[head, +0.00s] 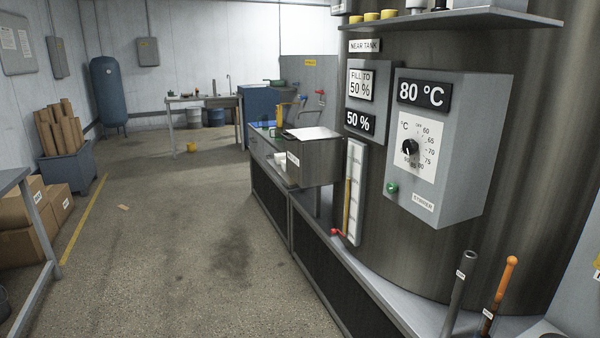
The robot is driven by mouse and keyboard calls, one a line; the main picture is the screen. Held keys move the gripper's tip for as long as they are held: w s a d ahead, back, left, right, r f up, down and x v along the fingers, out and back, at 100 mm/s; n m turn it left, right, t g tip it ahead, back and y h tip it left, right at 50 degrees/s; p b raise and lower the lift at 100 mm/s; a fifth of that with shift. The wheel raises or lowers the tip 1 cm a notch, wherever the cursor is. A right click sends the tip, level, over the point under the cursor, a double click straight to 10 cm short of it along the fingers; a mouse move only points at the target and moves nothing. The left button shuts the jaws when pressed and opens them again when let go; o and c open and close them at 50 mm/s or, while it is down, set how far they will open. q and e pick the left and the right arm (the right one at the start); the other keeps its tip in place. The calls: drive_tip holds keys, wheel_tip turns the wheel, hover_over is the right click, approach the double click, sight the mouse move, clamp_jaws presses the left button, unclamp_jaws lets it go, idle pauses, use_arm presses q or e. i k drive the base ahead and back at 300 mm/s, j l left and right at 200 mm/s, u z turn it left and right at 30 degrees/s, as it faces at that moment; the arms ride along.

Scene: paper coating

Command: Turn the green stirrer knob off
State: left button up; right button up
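The small green stirrer knob (392,188) sits at the lower left of the grey control box (462,150) on the near tank. A label reading STIRRER (423,203) is to its right. I cannot tell the knob's setting at this size. Above it is a black dial (410,147) with a temperature scale, under a display (423,94) reading 80 °C. Neither of my grippers is in view.
A red-handled valve (340,233) and a sight gauge (353,190) stand left of the box. A grey-handled tool (460,290) and an orange-handled tool (499,293) stand upright in front of the tank. A metal bench edge (372,285) runs below. Open floor (190,240) lies to the left.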

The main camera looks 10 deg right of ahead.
sight(391, 186)
drive_tip(key=i+j+u, duration=0.15)
drive_tip(key=i, duration=0.65)
drive_tip(key=i+j+u, duration=0.15)
drive_tip(key=i, duration=0.6)
